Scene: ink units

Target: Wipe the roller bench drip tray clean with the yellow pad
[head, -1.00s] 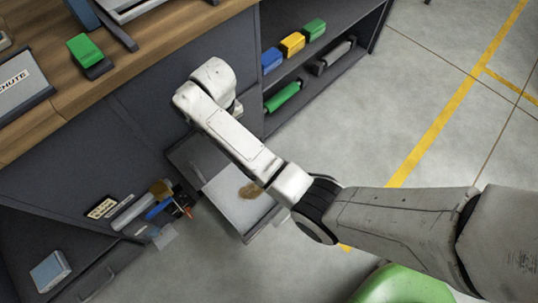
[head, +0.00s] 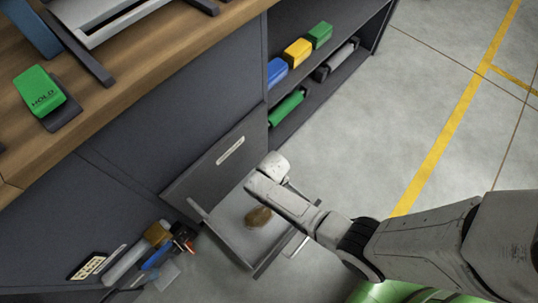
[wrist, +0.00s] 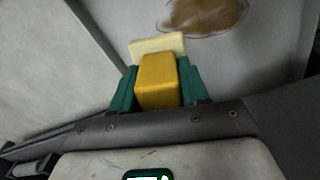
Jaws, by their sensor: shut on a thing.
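The drip tray (head: 232,207) is pulled out low from the dark bench front, with a brown stain (head: 258,216) on its grey floor. The stain (wrist: 205,14) also shows at the top of the wrist view. My gripper (wrist: 157,88) has teal fingers shut on the yellow pad (wrist: 157,80), a yellow block with a pale cream face beyond it. The pad is over the tray, just short of the stain in the wrist view; I cannot tell if it touches the floor. In the head view my arm hides the gripper and pad.
Blue, yellow and green blocks (head: 298,52) sit on an open shelf, with a green roller (head: 287,108) below. A tool holder (head: 150,250) hangs left of the tray. The wooden benchtop (head: 130,75) is above. Concrete floor (head: 345,130) is clear to the right.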

